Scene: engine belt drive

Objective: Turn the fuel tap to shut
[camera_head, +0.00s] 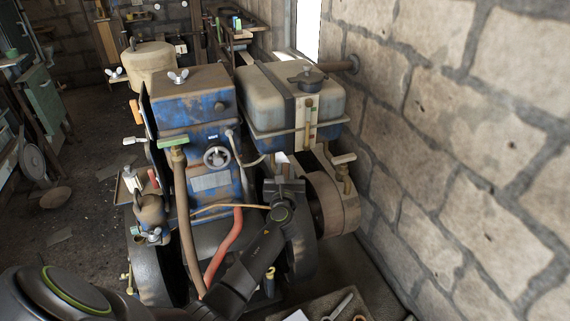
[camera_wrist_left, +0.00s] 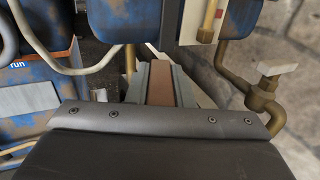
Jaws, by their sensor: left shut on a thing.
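A brass tap with a pale lever (camera_head: 343,158), which looks like the fuel tap, stands on a bent brass pipe below the right end of the fuel tank (camera_head: 262,108). The lever also shows in the left wrist view (camera_wrist_left: 278,68), at the right. My left gripper (camera_head: 284,186) is in front of the engine, below the tank and left of this tap, apart from it. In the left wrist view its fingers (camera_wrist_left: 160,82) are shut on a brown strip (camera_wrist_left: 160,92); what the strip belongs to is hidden. My right gripper is not in view.
The blue engine (camera_head: 190,110) with a small round handwheel (camera_head: 216,156) stands left of my gripper. A brown pulley wheel (camera_head: 338,205) is close on the right, and the stone wall (camera_head: 450,150) beyond. A red hose (camera_head: 225,240) runs beside my forearm.

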